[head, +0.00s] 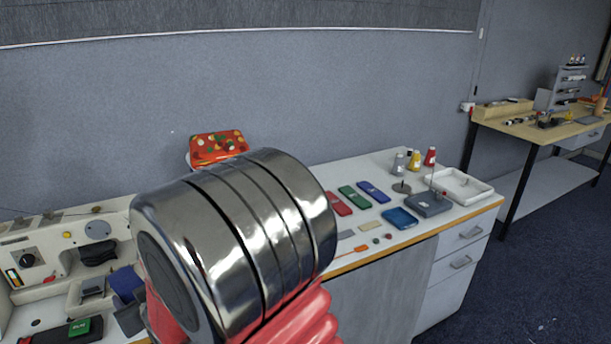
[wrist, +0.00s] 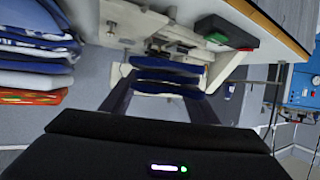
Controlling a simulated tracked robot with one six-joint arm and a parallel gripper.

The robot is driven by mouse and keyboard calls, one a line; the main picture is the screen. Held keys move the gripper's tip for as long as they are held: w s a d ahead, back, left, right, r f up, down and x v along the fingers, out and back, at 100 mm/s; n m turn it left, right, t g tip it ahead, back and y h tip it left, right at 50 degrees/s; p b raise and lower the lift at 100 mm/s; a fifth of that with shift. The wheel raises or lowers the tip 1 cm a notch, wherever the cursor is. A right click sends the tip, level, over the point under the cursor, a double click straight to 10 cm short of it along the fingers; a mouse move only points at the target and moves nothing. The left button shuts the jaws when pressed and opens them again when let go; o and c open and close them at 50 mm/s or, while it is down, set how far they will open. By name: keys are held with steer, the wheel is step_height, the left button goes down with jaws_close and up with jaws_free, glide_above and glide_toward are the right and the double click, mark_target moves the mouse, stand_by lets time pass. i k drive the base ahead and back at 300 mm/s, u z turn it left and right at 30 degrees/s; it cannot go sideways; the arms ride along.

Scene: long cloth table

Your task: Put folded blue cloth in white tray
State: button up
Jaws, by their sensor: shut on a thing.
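In the wrist view my gripper (wrist: 164,92) is shut on the folded blue cloth (wrist: 166,76), which shows as dark blue layers between the two dark fingers. In the head view a dark blue patch of cloth (head: 126,281) shows at the lower left, beside my arm. My gripper is mostly hidden there behind a large metal link of my arm. The white tray (head: 474,187) lies at the far right end of the table, well away from the cloth. A metal stand is beside it, partly in front of it.
A pile of folded cloths (wrist: 35,55) stands close at the left in the wrist view. A white machine (head: 100,228) and a black box with a green part (head: 78,328) lie at the left. Several flat cases, a blue dish (head: 399,218) and small spools occupy the table's right half.

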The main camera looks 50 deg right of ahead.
mark_target(458, 185)
steer(key=u, duration=0.2)
steer(key=i, duration=0.15)
steer(key=z, duration=2.65)
steer(key=i, duration=0.2)
steer(key=z, duration=2)
